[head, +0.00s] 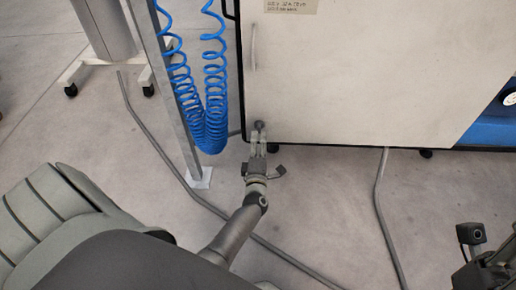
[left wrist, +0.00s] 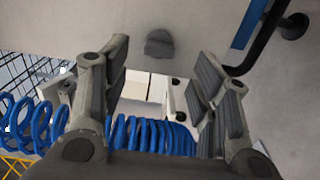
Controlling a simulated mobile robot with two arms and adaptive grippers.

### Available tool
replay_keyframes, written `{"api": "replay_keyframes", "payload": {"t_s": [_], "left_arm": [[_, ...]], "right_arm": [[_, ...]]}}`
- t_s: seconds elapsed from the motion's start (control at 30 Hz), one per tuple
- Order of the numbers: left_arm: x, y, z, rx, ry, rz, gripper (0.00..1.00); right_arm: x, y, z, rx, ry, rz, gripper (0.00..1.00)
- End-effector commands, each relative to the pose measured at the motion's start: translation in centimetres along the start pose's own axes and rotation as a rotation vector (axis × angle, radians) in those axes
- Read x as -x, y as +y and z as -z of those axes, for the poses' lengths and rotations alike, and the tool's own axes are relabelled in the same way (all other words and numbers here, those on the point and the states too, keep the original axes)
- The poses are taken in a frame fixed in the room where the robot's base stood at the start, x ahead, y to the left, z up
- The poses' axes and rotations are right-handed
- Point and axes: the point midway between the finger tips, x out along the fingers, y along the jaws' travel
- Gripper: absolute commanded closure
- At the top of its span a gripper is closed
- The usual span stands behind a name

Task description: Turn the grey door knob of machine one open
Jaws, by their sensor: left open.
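The grey door knob (head: 259,125) sits low on the left part of the white machine door (head: 350,75). In the left wrist view the knob (left wrist: 159,44) is a dark rounded shape on the pale panel, beyond and between the fingers. My left gripper (head: 258,139) is open, with its fingers pointing at the knob from the front. In the left wrist view the left gripper (left wrist: 163,68) has its two fingers wide apart, with nothing between them. I cannot tell whether a fingertip touches the knob. Part of my right arm's end shows at the lower right edge; its fingers are not clear.
Blue coiled hoses (head: 208,110) hang beside a metal post (head: 180,100) left of the door, and the hose (left wrist: 150,135) crosses the left wrist view. A vertical handle (head: 254,47) is above the knob. Grey cables (head: 150,135) lie on the otherwise open floor.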

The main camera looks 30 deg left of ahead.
Motion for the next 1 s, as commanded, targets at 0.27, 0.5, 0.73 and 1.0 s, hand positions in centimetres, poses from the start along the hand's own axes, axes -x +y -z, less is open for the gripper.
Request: {"api": "replay_keyframes", "payload": {"t_s": [0.27,0.5,0.73,1.0], "left_arm": [[5.0,-0.1,0.0,0.001,-0.001,0.003,0.45],[6.2,0.0,0.0,0.001,0.000,0.000,0.45],[6.2,0.0,0.0,0.001,0.000,0.000,0.45],[6.1,0.1,0.0,-0.001,-0.001,-0.003,0.45]], "right_arm": [[0.0,0.0,0.0,-0.001,-0.001,0.001,0.60],[0.0,0.0,0.0,-0.001,-0.001,0.001,0.60],[0.0,0.0,0.0,-0.001,-0.001,0.001,0.60],[0.0,0.0,0.0,-0.001,-0.001,0.001,0.60]]}}
